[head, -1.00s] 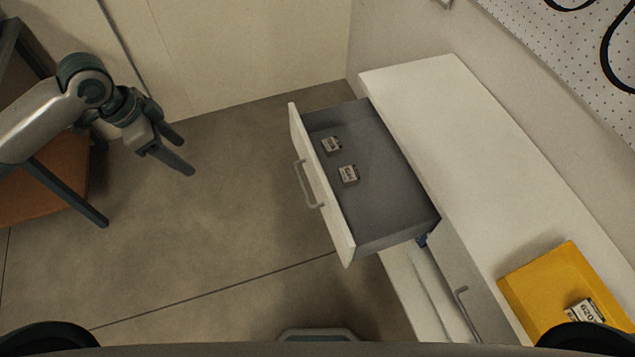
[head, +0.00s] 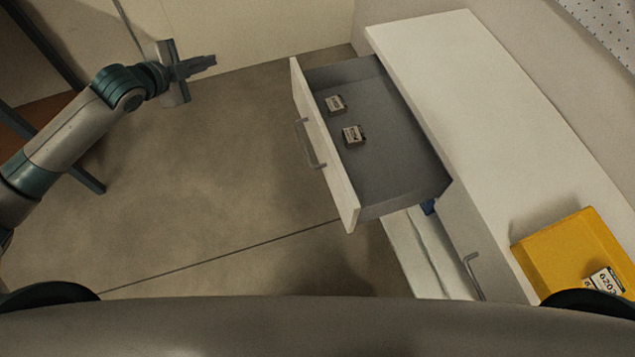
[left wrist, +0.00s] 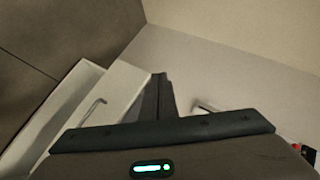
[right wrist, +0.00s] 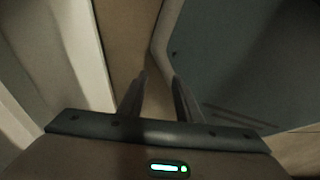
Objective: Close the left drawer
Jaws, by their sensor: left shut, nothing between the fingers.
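The left drawer (head: 400,165) is pulled well out of the white cabinet, with a grey inside, a white front (head: 322,145) and a bar handle (head: 310,145). Two small labelled boxes, one farther (head: 336,104) and one nearer (head: 353,135), lie in it. My left gripper (head: 212,62) is shut and empty, left of the drawer front and clear of it. Its fingers (left wrist: 158,80) are together in the left wrist view, with a handled white front (left wrist: 85,105) at left. My right gripper (right wrist: 160,78) shows only in the right wrist view, fingers apart, nothing between them.
The white cabinet top (head: 480,100) is mostly bare. A yellow tray (head: 545,245) with a labelled box (head: 603,280) sits on it at right. Another handle (head: 472,275) is on the front beside the open drawer. The floor (head: 220,190) left of the drawer is clear.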

